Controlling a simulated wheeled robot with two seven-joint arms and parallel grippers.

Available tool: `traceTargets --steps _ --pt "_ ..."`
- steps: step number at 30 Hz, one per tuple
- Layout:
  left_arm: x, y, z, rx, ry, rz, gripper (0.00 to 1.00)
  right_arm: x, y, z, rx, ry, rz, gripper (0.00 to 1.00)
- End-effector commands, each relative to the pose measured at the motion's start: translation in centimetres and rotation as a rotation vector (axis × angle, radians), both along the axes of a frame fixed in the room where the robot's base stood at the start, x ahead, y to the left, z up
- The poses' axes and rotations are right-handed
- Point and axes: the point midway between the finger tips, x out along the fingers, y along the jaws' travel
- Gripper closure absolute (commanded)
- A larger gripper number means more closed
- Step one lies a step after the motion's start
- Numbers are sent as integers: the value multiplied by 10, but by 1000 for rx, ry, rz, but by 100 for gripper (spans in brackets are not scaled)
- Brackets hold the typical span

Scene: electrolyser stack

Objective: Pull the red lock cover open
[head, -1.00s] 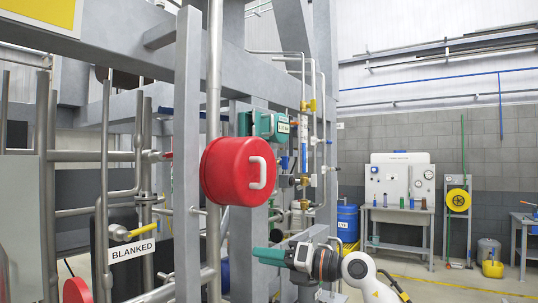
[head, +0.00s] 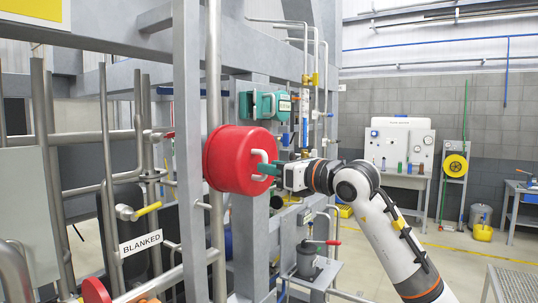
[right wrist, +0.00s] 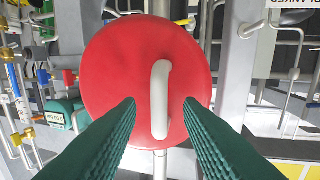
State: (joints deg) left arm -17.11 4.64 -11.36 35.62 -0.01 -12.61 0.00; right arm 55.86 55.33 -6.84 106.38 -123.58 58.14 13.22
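The red lock cover (head: 228,160) is a round red drum on a grey pipe, left of centre in the head view. Its pale curved handle (head: 262,165) stands out from the front face. In the right wrist view the red cover (right wrist: 110,75) faces me and the handle (right wrist: 160,100) runs upright. My right gripper (head: 268,169) is at the handle. Its green fingers (right wrist: 159,104) are open, one on each side of the handle, with gaps visible between. My left gripper is not in view.
Grey frame posts and pipes surround the cover. A yellow-handled valve (head: 146,209) and a BLANKED sign (head: 140,243) are at lower left. A teal box (head: 264,105) is behind the cover. A grey pot (head: 307,260) stands below my right arm. Open floor lies to the right.

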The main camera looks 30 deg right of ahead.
Motion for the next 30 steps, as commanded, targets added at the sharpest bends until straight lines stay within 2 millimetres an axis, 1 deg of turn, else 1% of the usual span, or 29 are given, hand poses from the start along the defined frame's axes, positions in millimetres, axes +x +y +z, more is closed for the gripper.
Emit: traceTargets --steps 1,6,14,15,17,18,21,30 --pt "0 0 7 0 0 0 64 6 2 3 3 1 1 67" --pt "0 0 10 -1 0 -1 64 16 4 0 0 1 1 67" --pt "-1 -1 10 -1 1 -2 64 17 4 -1 -1 0 0 67" --pt "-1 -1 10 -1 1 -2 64 17 4 -1 -1 0 0 70" --pt "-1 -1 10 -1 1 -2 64 17 4 -1 -1 0 0 80" --pt "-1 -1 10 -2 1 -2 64 17 4 -1 -1 0 0 86" --pt "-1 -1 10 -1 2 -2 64 17 4 -1 -1 0 0 100" --pt "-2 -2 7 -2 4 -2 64 15 2 -1 0 0 1 100"
